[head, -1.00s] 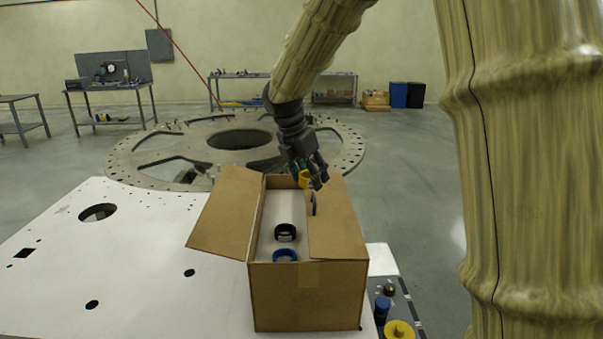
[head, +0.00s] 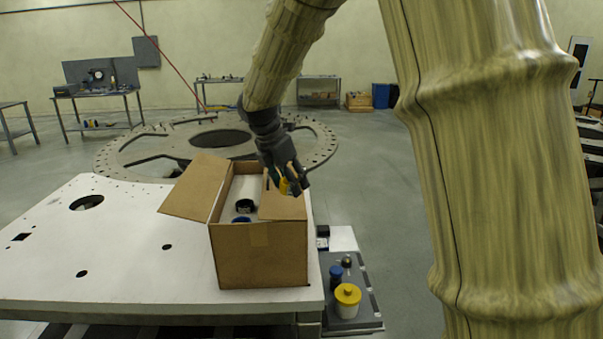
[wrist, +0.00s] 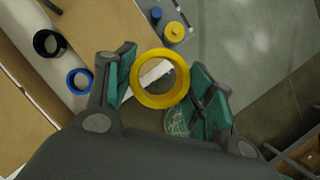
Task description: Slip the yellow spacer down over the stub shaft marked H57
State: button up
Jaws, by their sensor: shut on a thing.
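The yellow spacer (wrist: 161,101) is a ring held between the two green-padded fingers of my gripper (wrist: 164,76). In the head view my gripper (head: 290,182) is shut on the spacer (head: 285,187), above the right rear edge of the open box. Stubby posts stand on a grey plate (head: 365,313) at the lower right: a blue one (head: 335,272), one with a yellow top and white body (head: 348,296), and a small dark one with a shiny top (head: 346,262). I cannot read an H57 mark on any of them.
The cardboard box (head: 258,255), flaps open, stands on the white table plate (head: 120,250). It holds a black ring (wrist: 47,43) and a blue ring (wrist: 79,81). A large turret ring (head: 310,155) lies behind. Clear floor is to the right.

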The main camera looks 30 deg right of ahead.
aim_at(281, 190)
jog(key=a+f, duration=0.1)
jog(key=w+a+f+m, duration=0.1)
jog(key=shift+f+g, duration=0.3)
jog(key=s+a+f+m+g+y, duration=0.2)
jog(key=a+f+m, duration=0.7)
jog(key=f, duration=0.5)
jog(key=s+a+f+m+g+y, duration=0.2)
jog(key=s+a+f+m, duration=0.3)
jog(key=a+f+m, duration=0.4)
jog(key=a+f, duration=0.3)
jog(key=f, duration=0.3)
jog(key=shift+s+a+m+g+y, duration=0.3)
jog(key=shift+m+g, duration=0.1)
